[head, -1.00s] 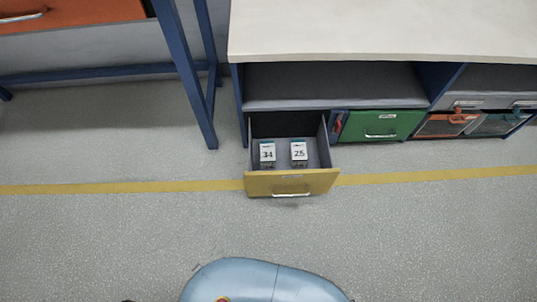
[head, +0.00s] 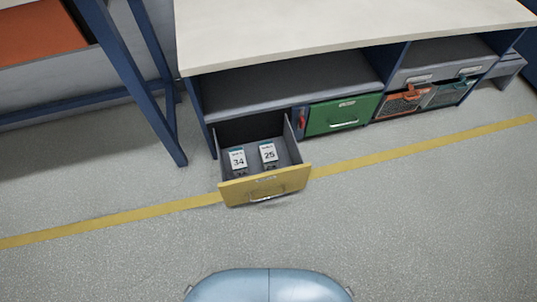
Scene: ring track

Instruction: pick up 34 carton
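The carton marked 34 (head: 238,159) stands in the open yellow-fronted drawer (head: 265,186), on the left side. It is a small box with a white label. A similar carton marked 25 (head: 269,154) stands beside it to the right, with a gap between them. Neither of my grippers is in the head view.
The drawer sticks out below a bench with a pale top (head: 330,30). A shut green drawer (head: 342,114) and orange and teal bins (head: 403,101) lie to the right. A blue table leg (head: 150,110) stands left of the drawer. The floor in front is clear, crossed by a yellow line (head: 150,215).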

